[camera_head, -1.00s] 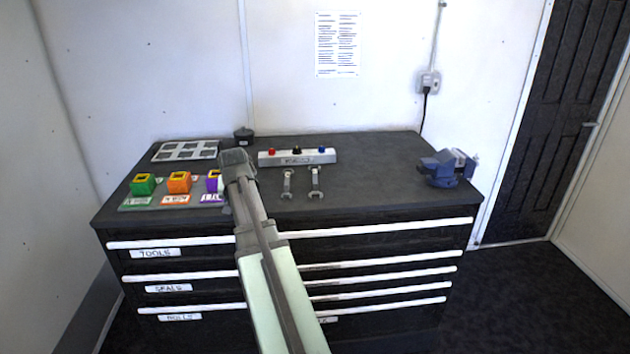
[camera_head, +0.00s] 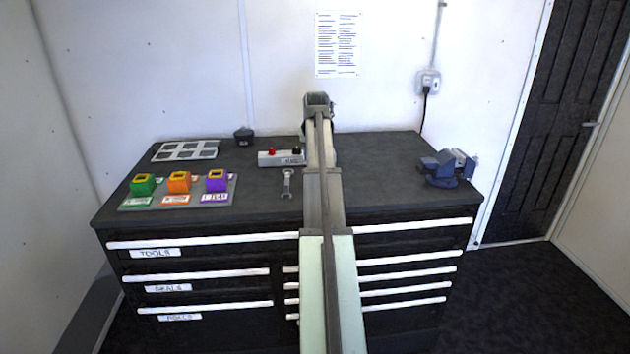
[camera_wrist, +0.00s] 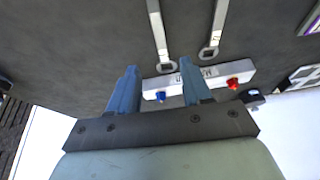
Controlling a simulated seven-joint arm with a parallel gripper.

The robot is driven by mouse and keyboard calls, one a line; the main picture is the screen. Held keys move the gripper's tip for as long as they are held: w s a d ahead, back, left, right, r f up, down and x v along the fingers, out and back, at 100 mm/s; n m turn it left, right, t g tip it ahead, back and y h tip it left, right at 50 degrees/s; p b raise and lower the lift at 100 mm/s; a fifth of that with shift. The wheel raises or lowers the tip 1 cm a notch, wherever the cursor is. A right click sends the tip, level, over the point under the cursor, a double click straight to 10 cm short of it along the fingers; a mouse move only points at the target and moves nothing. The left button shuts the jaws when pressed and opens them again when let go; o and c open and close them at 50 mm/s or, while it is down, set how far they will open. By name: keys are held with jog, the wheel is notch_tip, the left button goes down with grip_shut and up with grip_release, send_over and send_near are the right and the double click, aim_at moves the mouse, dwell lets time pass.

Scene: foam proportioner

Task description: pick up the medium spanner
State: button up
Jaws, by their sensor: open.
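Two silver spanners lie on the dark bench top. In the wrist view one spanner (camera_wrist: 158,30) shows at the upper middle, its ring end between and beyond my fingertips. The other spanner (camera_wrist: 217,28) is to its right, and in the head view it is the visible spanner (camera_head: 287,183). My arm hides the first one in the head view. I cannot tell which is the medium one. My gripper (camera_wrist: 158,65) is open and empty, with its blue fingers apart. In the head view its fingers are hidden behind the hand.
A pale button box (camera_wrist: 200,77) with red and blue buttons lies just beyond the ring ends, partly behind my fingers. A colored block board (camera_head: 233,187) is at left, a blue vise (camera_head: 447,168) at right. Bench between arm and vise is clear.

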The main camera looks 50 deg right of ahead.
jog(key=x, duration=0.6)
jog(key=shift+w+f, duration=0.1)
jog(key=shift+f, duration=0.1)
jog(key=shift+d+x, duration=0.2)
jog(key=shift+x, duration=2.45)
jog(key=shift+w+r, duration=0.1)
grip_shut()
